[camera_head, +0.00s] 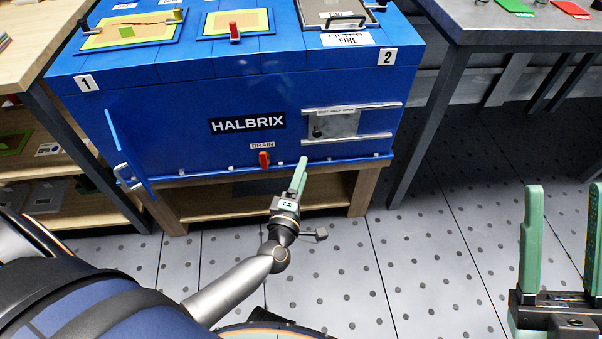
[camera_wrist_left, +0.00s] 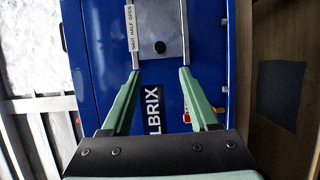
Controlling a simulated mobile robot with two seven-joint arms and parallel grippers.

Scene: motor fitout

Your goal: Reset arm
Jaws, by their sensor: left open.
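My left gripper (camera_head: 301,164) reaches in from the left, in front of the lower front face of the blue HALBRIX unit (camera_head: 170,130). Its green fingers are open, and I see nothing between them. In the left wrist view, the fingers (camera_wrist_left: 160,74) spread apart before the metal slide plate (camera_wrist_left: 159,20) with its dark knob (camera_wrist_left: 160,47). Whether they touch the unit is hard to tell. My right gripper (camera_head: 566,188) is at the lower right of the head view, fingers apart and empty, over the floor.
The slide plate (camera_head: 337,124) and a red drain handle (camera_head: 264,159) are on the unit's front. A blue flap with a handle (camera_head: 122,170) stands out at its left. A wooden shelf (camera_head: 90,203) is at left, a grey table (camera_head: 480,28) at right. Open floor (camera_head: 430,260) lies between.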

